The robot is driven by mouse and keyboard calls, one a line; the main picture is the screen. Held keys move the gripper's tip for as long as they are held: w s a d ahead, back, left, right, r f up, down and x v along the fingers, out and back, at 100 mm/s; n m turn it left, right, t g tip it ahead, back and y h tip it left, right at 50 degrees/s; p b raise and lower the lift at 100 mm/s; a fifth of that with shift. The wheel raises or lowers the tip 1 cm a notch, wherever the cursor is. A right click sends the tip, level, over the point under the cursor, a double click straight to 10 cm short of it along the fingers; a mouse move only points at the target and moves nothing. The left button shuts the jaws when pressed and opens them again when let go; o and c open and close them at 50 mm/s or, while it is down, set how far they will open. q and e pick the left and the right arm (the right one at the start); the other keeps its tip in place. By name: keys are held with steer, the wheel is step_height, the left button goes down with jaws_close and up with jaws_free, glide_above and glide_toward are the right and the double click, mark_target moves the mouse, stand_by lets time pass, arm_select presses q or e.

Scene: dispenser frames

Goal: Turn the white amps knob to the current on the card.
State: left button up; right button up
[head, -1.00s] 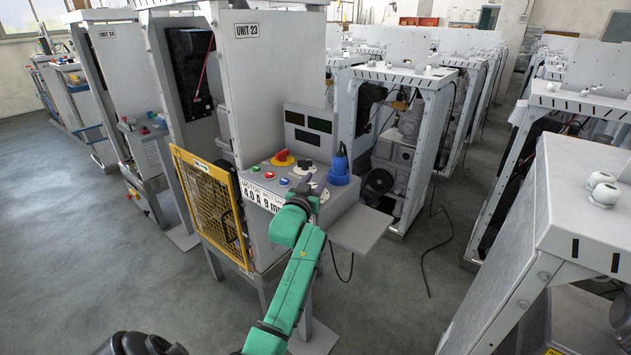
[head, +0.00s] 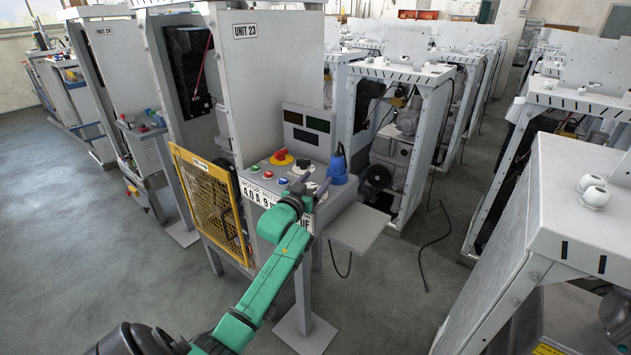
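My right gripper is not in view.
A red knob on a yellow plate (head: 281,156), several coloured buttons (head: 268,175) and a blue item (head: 338,166) crowd the panel. A yellow mesh guard (head: 212,207) stands at its left; a bare grey shelf (head: 358,228) juts out at its right.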

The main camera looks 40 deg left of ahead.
arm_select(q)
steer(key=shift+s+f, duration=0.1)
steer(key=shift+s, duration=0.15)
steer(key=b+v, duration=0.2)
steer(key=v, duration=1.2)
